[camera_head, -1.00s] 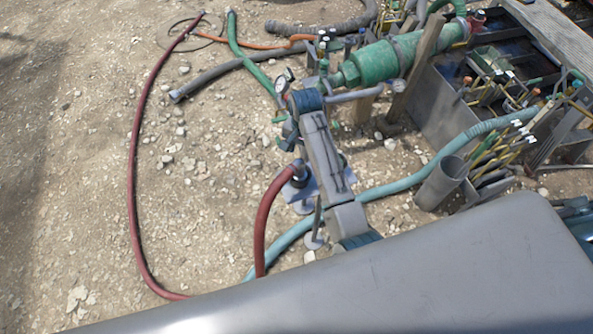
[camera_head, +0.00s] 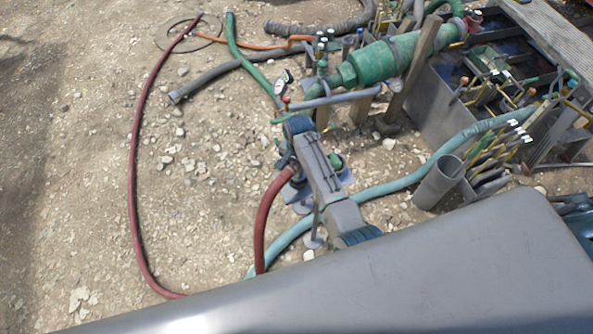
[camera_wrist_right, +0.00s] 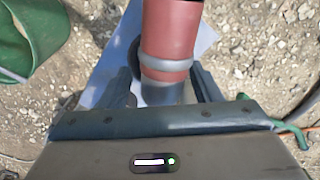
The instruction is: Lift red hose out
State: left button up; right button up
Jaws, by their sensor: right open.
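The red hose (camera_head: 133,190) runs down the left of the head view, passes behind my grey body and arcs back up to an upright end (camera_head: 265,215) near a flat metal plate (camera_head: 303,207). My right gripper (camera_wrist_right: 163,88) is at this end. In the right wrist view, the hose (camera_wrist_right: 168,30) with its grey band and dark metal fitting lies between the two fingers, which are open. I cannot tell if either finger touches it. In the head view, my right arm partly hides the hose end. My left gripper is not in view.
A teal hose (camera_head: 400,183) passes just beyond and under my right arm. A green cylinder (camera_head: 373,62) and a grey tank (camera_head: 437,118) with many rods stand at the right. A green hose and a grey hose (camera_head: 205,80) lie behind. The stony ground at left centre is clear.

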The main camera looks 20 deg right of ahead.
jog(key=shift+f, duration=0.35)
grip_shut()
jog(key=shift+r, duration=0.1)
notch_tip(320, 180, up, 10)
jog(key=shift+f+b, duration=0.1)
jog(key=shift+b, duration=0.45)
